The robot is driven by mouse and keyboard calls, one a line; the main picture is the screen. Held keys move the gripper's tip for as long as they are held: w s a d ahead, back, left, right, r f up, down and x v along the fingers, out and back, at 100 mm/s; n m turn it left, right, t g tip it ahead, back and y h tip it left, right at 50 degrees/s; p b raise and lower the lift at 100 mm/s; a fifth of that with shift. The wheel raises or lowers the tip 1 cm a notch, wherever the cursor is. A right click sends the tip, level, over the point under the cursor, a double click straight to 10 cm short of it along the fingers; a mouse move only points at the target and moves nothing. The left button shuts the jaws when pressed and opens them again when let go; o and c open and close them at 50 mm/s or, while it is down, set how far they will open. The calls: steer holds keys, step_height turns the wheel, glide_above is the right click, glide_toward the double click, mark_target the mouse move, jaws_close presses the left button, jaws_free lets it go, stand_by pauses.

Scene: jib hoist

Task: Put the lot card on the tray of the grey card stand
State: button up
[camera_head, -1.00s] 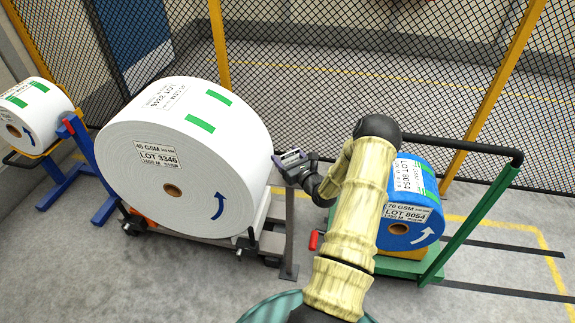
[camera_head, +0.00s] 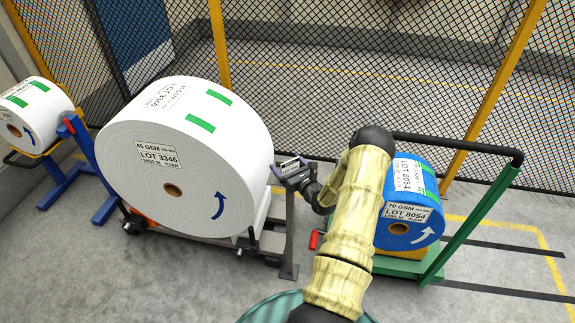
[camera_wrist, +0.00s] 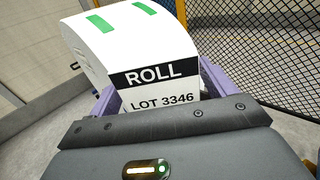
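The lot card is white with a black band and reads "ROLL" and "LOT 3346" in the wrist view (camera_wrist: 158,88); its lower part is hidden behind my gripper's body. It also shows small in the head view (camera_head: 290,165). My gripper (camera_head: 289,171) is at the card, with a purple finger beside each side edge. Whether the fingers press on the card cannot be told. The grey card stand's post (camera_head: 290,232) rises beside the big white roll, below my gripper. Its tray is hidden or too small to make out.
The big white roll (camera_head: 184,165), labelled LOT 3346, stands close left of my gripper. A blue roll (camera_head: 407,206), labelled LOT 8054, sits on a green cart (camera_head: 470,222) at the right. A mesh fence (camera_head: 330,75) runs behind. Grey floor is open in front.

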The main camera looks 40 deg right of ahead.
steer(key=shift+o, duration=0.3)
steer(key=shift+s+r, duration=0.1)
steer(key=shift+r, duration=0.05)
steer(key=s+b, duration=0.1)
steer(key=s, duration=1.1)
steer(key=shift+a, duration=0.45)
steer(key=shift+w, duration=0.15)
